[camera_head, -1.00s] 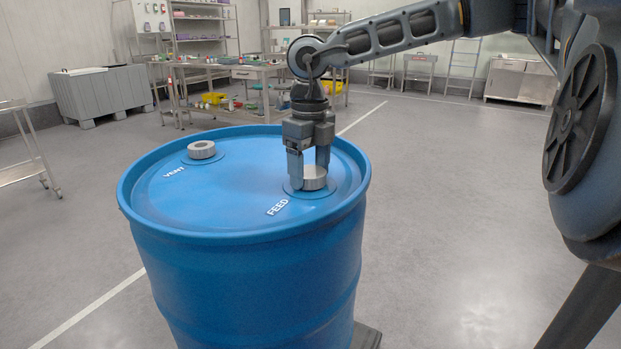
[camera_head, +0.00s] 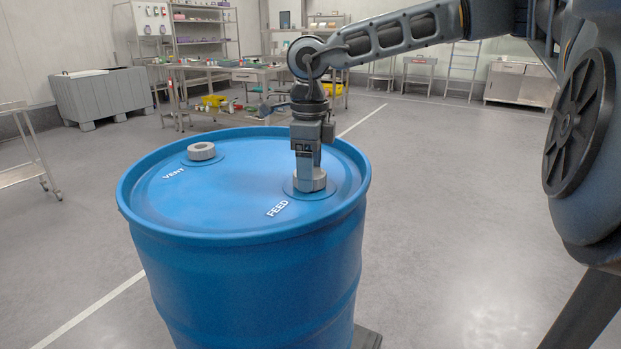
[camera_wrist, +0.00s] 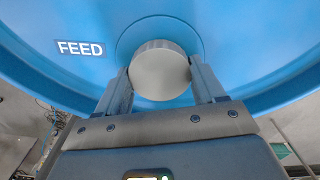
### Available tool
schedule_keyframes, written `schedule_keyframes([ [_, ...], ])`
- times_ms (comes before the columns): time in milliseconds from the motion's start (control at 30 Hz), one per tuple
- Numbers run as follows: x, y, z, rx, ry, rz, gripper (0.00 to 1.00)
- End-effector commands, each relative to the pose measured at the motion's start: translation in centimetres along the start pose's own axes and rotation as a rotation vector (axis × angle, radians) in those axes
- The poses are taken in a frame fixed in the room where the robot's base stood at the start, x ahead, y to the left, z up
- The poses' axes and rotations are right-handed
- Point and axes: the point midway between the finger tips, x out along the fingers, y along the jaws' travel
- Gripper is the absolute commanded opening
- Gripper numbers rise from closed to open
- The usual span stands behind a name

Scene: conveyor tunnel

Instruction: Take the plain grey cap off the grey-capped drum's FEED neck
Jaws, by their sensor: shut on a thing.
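A blue drum (camera_head: 240,270) stands upright in front of me with two capped necks on its lid. The plain grey cap (camera_head: 310,181) sits at the neck beside the white FEED label (camera_head: 277,208). My gripper (camera_head: 309,178) points straight down over it and is shut on this cap. In the wrist view the round grey cap (camera_wrist: 160,72) lies between my two fingers, which touch its sides, with the FEED label (camera_wrist: 80,48) to the left. The neck under the cap is hidden. A second grey cap (camera_head: 201,151) is on the VENT neck, at the back left of the lid.
The lid has a raised rim (camera_head: 235,238) all round. Behind stand a cluttered workbench (camera_head: 230,75), a grey bin (camera_head: 103,92) and a steel cabinet (camera_head: 521,82). A trolley (camera_head: 22,150) stands at the left edge. The floor right of the drum is clear.

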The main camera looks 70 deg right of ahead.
Motion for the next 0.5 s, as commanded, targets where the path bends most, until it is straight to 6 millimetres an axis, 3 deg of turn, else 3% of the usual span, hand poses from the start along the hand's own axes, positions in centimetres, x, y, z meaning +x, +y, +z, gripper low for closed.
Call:
schedule_keyframes([
  [267, 0.01, 0.02, 0.03, -0.032, -0.001, 0.000, 0.32],
  [500, 0.00, 0.02, 0.01, -0.311, 0.000, 0.000, 0.32],
])
